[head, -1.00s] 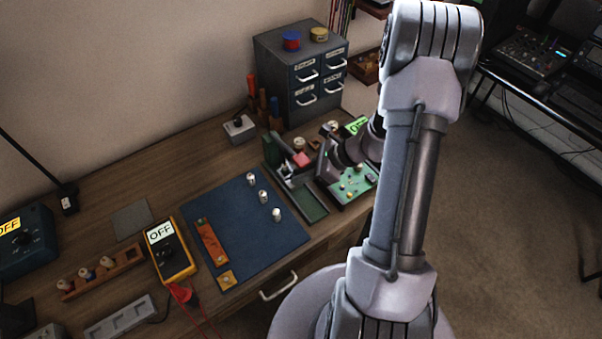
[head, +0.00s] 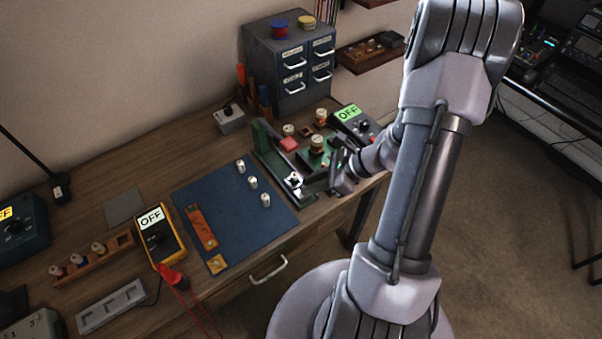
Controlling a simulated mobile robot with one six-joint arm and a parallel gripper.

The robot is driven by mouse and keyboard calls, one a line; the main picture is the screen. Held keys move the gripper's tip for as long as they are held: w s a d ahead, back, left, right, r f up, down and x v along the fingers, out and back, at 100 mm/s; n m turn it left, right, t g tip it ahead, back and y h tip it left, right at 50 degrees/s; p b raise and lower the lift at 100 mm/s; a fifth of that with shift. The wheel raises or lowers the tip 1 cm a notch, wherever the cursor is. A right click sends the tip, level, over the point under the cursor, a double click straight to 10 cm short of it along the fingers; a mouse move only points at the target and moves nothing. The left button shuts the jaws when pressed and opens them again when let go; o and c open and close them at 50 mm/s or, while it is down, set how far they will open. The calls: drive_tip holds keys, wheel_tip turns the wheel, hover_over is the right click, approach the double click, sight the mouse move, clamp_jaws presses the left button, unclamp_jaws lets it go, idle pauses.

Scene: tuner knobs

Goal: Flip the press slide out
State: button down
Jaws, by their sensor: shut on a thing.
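The press (head: 266,158) stands on the bench beside the blue mat, with a dark green upright at its back and a grey bed running toward the front edge. At the front end of the bed is a small bright metal part (head: 294,181), which I take to be on the press slide. The fingers and wrist hide the exact contact and the slide's far side.
The blue mat (head: 225,230) with several pale knobs lies left of the press. A drawer cabinet (head: 290,65) stands at the back.

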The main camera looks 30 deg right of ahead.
drive_tip(key=shift+s+f, duration=0.15)
drive_tip(key=shift+s, duration=0.9)
drive_tip(key=c, duration=1.3)
unclamp_jaws()
drive_tip(key=shift+r, duration=0.2)
drive_tip(key=p+v, duration=0.6)
drive_tip(key=v, duration=1.1)
